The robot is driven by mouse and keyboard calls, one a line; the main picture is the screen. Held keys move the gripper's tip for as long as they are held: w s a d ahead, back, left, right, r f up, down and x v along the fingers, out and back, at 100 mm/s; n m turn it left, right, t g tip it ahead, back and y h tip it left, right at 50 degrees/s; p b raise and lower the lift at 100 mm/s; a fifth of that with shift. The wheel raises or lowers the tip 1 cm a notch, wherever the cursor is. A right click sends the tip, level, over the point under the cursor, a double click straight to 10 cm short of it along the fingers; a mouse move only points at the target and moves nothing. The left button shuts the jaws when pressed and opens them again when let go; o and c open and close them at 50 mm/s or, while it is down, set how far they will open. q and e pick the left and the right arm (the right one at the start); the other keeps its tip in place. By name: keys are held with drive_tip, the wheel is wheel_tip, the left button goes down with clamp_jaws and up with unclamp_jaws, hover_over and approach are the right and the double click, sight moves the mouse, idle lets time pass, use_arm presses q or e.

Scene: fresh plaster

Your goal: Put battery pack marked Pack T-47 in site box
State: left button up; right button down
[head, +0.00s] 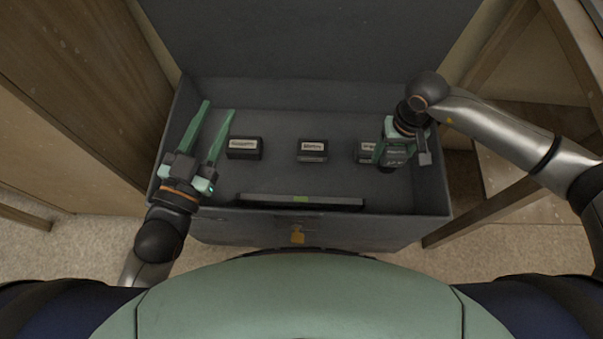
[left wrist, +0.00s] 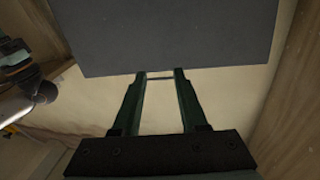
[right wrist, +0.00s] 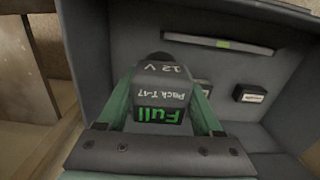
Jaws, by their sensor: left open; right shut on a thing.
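The site box (head: 370,230) is a grey chest with its lid (head: 315,45) raised. My right gripper (right wrist: 160,80) is shut on the battery pack (right wrist: 162,98), a dark block whose face reads "12 V", "Pack T-47" and a green "Full". In the head view my right gripper holds it over the right part of the box interior; how far it is above the floor I cannot tell. My left gripper (head: 217,108) is open and empty over the box's left side. In the left wrist view, its spread fingers point toward the lid (left wrist: 165,35).
Inside the box are dark labelled blocks at left (head: 244,148), middle (head: 312,150) and right (head: 367,150), the last partly behind my right gripper. A long dark bar with a green mark (head: 270,200) lies along the front. Wooden frames flank the box.

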use_arm(q)
drive_tip(key=s+d+r+m+t+h+b, duration=0.2)
drive_tip(key=s+r+m+t+h+b, duration=0.25)
drive_tip(key=s+m+h+b, duration=0.65)
use_arm(e)
drive_tip(key=w+f+b, duration=0.2)
drive_tip(key=f, duration=0.7)
drive_tip(key=w+d+f+b, duration=0.1)
drive_tip(key=w+f+b, duration=0.1)
drive_tip(key=f, duration=0.7)
drive_tip(key=w+f+b, duration=0.2)
drive_tip(key=f+b, duration=0.2)
drive_tip(key=f, duration=0.6)
drive_tip(key=shift+d, duration=0.3)
use_arm(q)
drive_tip(key=w+d+f+n+g+y, duration=0.1)
drive_tip(key=w+f+n, duration=0.3)
drive_tip(key=shift+f+y, duration=0.3)
drive_tip(key=shift+y, duration=0.1)
use_arm(e)
drive_tip(key=shift+r, duration=0.1)
drive_tip(key=shift+c, duration=0.2)
unclamp_jaws()
use_arm(q)
drive_tip(key=shift+w, duration=0.1)
